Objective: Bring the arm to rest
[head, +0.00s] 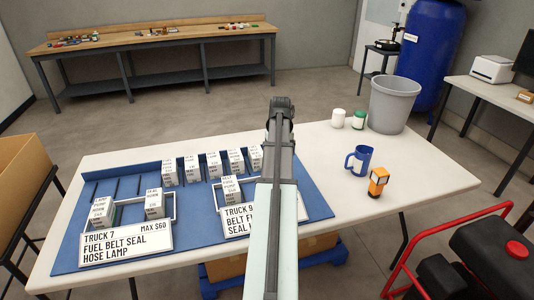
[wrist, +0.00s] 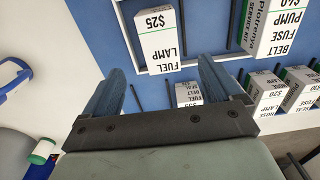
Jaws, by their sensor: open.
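My arm reaches up across the middle of the head view, and my gripper (head: 282,103) is at its far end above the table (head: 430,175). In the wrist view my gripper (wrist: 160,85) has its two fingers wide apart with nothing held between them. A white box marked $25 fuel lamp (wrist: 158,38) lies beyond the fingertips, apart from them. A box marked belt fuse pump (wrist: 272,28) is to its right.
On the blue mat (head: 68,258), the Truck 7 tray (head: 125,247) holds two boxes; the Truck 9 tray is partly hidden by my arm. Several boxes (head: 213,165) stand in a row behind. A blue mug (head: 361,159), orange item (head: 378,182) and grey bin (head: 393,105) stand right.

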